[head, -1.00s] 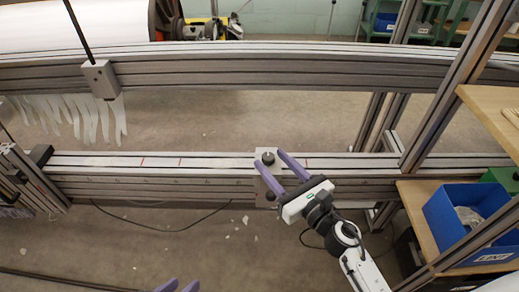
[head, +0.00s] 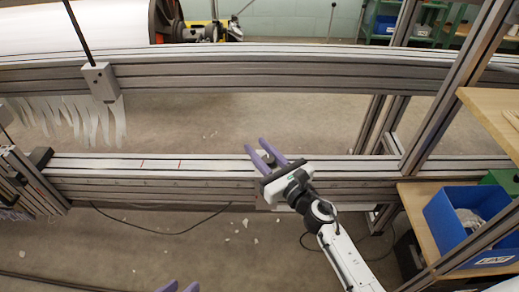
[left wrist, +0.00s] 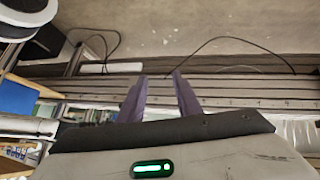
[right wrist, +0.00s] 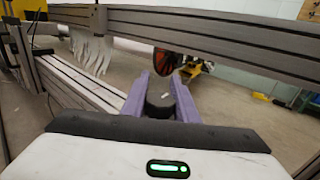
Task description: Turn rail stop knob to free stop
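The dark knob (right wrist: 159,97) on top of the rail stop shows in the right wrist view between the purple fingers of my right gripper (right wrist: 160,78). The fingers sit on both sides of it and look shut on it. In the head view my right gripper (head: 256,145) reaches over the lower rail (head: 110,163) from the front and hides most of the stop and its front knob. My left gripper (head: 180,286) shows only as two purple tips at the bottom edge. In the left wrist view its fingers (left wrist: 160,76) are apart with nothing between them.
The upper rail (head: 250,70) runs behind and above the lower rail. White warp strips (head: 80,118) hang at the left. An upright post (head: 440,110), a wooden shelf (head: 425,225) and a blue bin (head: 450,215) stand on the right. A cable (head: 165,231) lies on the floor.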

